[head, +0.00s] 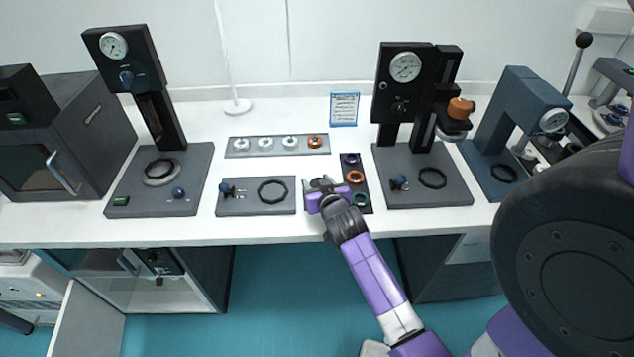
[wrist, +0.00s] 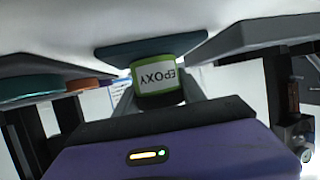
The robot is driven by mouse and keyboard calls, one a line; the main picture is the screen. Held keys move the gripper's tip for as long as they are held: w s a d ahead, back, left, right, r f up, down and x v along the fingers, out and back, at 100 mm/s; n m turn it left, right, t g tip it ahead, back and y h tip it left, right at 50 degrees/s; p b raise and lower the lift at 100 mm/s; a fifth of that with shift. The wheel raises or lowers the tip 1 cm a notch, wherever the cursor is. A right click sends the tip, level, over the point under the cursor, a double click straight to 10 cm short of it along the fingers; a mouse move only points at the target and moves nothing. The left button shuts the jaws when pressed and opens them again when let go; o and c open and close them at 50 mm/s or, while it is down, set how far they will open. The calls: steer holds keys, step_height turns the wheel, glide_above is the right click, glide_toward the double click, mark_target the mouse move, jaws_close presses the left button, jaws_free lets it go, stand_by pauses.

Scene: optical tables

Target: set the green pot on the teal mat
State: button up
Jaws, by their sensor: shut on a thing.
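The green pot (wrist: 158,76), with a white EPOXY label, sits between the fingers of my gripper in the wrist view. That view is upside down, so the label reads inverted. My gripper (wrist: 160,92) is shut on the pot. The teal mat (wrist: 125,49) is a dark flat slab on the bench beside the pot's base; I cannot tell whether they touch. In the head view, my gripper (head: 322,187) is low over the bench's front, between a grey plate and a dark rack. It hides the pot and mat there.
A dark rack (head: 351,171) with orange and teal round pieces stands close to the right. A grey plate (head: 240,208) with a black ring lies close to the left. A gauge press (head: 424,195) stands further right. Clear white bench (head: 270,170) lies behind.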

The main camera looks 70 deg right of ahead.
steer(key=o, duration=1.4)
steer(key=shift+f, duration=0.1)
steer(key=shift+r, duration=0.25)
steer(key=b+v, duration=0.1)
steer(key=v, duration=1)
steer(key=shift+s+a, duration=0.25)
steer(key=shift+a, duration=0.05)
steer(key=a+n+t+y, duration=0.4)
steer(key=a+n+y, duration=0.1)
steer(key=a, duration=1.3)
steer(key=s+a+r+n+t+y, duration=0.1)
steer(key=s+a+r+n+y, duration=0.1)
steer(key=s+a, duration=0.1)
steer(key=s+a+r+n+t+y, duration=0.1)
steer(key=s+a+r+n+y, duration=0.1)
steer(key=s+a+r, duration=0.1)
steer(key=s+a+r+n+t+y, duration=0.1)
steer(key=s+a+r+n+y, duration=0.1)
steer(key=s+a, duration=0.2)
steer(key=shift+s+a+r, duration=0.15)
steer(key=shift+a, duration=0.6)
steer(key=shift+s+a+r, duration=0.1)
steer(key=shift+s+a, duration=0.1)
steer(key=shift+a, duration=0.5)
